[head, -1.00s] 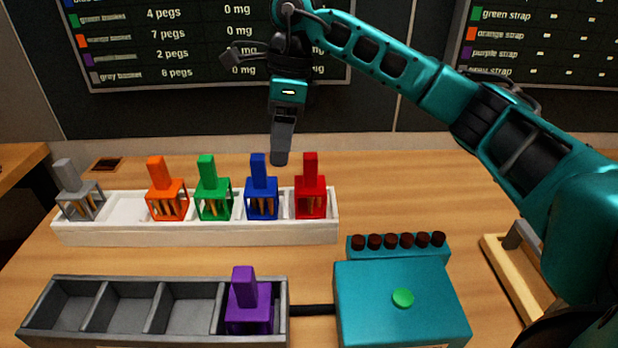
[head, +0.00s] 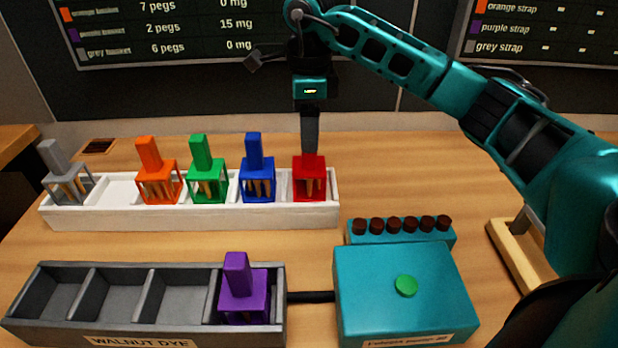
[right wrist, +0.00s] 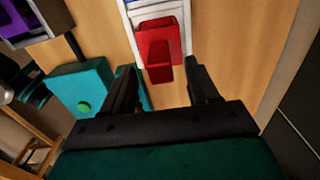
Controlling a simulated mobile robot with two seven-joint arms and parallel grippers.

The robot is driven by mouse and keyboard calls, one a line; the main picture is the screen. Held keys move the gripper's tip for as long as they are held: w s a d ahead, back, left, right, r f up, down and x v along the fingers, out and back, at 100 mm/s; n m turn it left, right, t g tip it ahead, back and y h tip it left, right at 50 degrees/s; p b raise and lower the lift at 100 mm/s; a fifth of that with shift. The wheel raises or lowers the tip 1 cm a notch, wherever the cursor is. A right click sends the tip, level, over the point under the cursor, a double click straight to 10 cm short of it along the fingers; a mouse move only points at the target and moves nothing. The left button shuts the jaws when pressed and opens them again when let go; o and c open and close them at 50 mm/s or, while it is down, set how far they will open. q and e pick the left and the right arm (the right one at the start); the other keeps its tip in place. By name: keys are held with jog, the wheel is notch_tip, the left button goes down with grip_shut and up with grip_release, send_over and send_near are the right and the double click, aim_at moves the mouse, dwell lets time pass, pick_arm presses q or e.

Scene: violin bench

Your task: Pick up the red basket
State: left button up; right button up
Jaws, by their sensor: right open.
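The red basket (head: 310,181) sits in the right end of the white tray (head: 190,217). Its handle is hidden behind my right gripper (head: 310,150) in the head view. In the right wrist view the red basket (right wrist: 158,45) and its upright handle show between the two fingers of the open right gripper (right wrist: 165,85). The fingers stand on either side of the handle, and I see no grip on it. My left gripper is not in view.
Blue (head: 257,180), green (head: 207,180), orange (head: 157,182) and grey (head: 68,184) baskets stand in the same tray. A purple basket (head: 242,290) stands in the dark tray (head: 140,322). A teal box with a green button (head: 405,286) stands in front right.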

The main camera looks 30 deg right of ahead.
aim_at(309, 165)
notch_tip(309, 165, down, 4)
jog(key=shift+r, duration=0.15)
grip_shut()
dwell(0.5)
